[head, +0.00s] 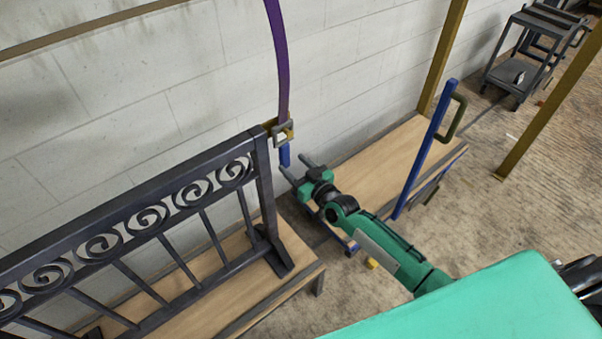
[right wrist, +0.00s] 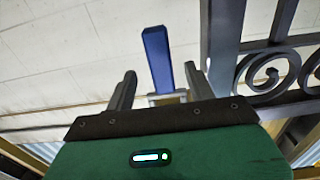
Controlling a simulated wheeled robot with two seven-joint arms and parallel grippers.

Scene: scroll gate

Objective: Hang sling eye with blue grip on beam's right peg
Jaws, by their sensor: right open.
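A purple sling (head: 280,60) hangs from above the head view. At its lower end is a squarish metal eye (head: 277,130), beside the top of the scroll gate's (head: 262,170) end post, with a brass-coloured piece at it. The blue grip (head: 284,155) hangs below the eye. My right gripper (head: 293,162) is open, its fingers pointing up toward the grip. In the right wrist view the blue grip (right wrist: 157,55) stands between the two open fingers, without clear contact. The beam's right peg cannot be made out. My left gripper is not in view.
The dark gate stands on a wooden bench (head: 235,250). Another wooden platform (head: 385,150) with a blue upright (head: 425,145) and a dark handle lies to the right. A tan post (head: 445,55) rises behind it. A dark cart (head: 525,60) stands far right.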

